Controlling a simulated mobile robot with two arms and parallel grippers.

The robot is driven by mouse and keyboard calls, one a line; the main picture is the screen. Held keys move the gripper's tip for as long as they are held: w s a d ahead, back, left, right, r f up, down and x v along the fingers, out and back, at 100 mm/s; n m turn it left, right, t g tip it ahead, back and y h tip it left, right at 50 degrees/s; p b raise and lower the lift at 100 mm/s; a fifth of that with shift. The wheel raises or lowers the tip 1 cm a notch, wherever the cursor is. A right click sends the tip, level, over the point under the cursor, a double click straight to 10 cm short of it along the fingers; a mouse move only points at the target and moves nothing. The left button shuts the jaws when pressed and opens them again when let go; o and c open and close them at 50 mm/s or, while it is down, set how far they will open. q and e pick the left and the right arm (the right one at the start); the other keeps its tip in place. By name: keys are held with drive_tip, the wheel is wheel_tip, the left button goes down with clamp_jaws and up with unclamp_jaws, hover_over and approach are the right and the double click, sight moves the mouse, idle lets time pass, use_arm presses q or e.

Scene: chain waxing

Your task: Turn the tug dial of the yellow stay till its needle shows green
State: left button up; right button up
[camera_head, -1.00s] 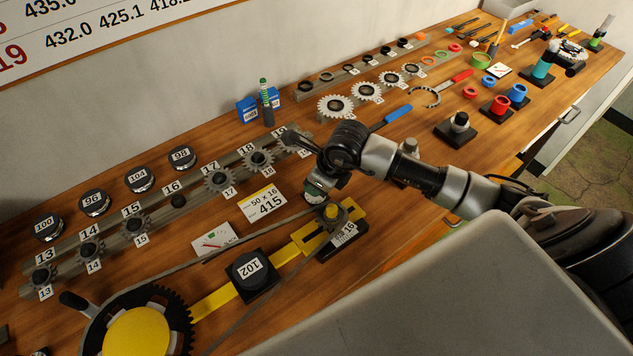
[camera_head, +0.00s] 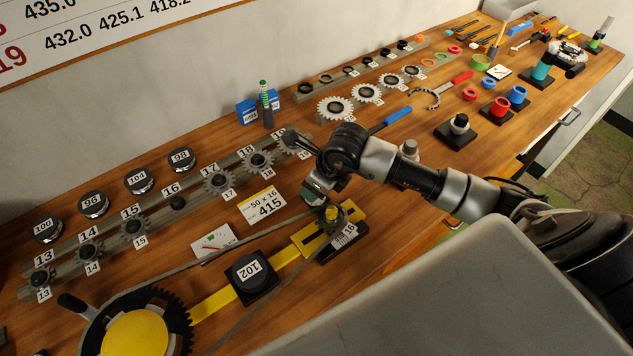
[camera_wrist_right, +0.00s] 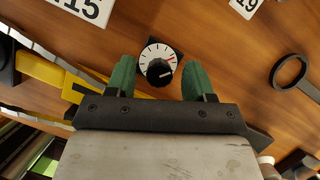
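The yellow stay (camera_head: 219,303) runs from the large toothed wheel with a yellow hub (camera_head: 136,334) to the small sprocket marked 16 (camera_head: 332,214). In the right wrist view the tug dial (camera_wrist_right: 158,66) has a black knob with a white mark, a white ticked face and a red part at its right. I see no green on its face. My right gripper (camera_head: 313,192) is over the stay's far end; in the wrist view its green fingers (camera_wrist_right: 160,80) stand open on either side of the knob, with gaps visible. My left gripper is not in view.
A small card with a needle and green and red marks (camera_head: 213,243) lies left of the stay. Racks of sprockets (camera_head: 134,229) fill the back. A dark ring (camera_wrist_right: 291,71) lies right of the dial.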

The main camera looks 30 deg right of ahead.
drive_tip(key=shift+r, duration=0.1)
drive_tip(key=b+v, duration=0.2)
drive_tip(key=v, duration=0.8)
drive_tip(key=shift+r+b, duration=0.3)
drive_tip(key=shift+b, duration=0.05)
drive_tip(key=shift+s, duration=0.1)
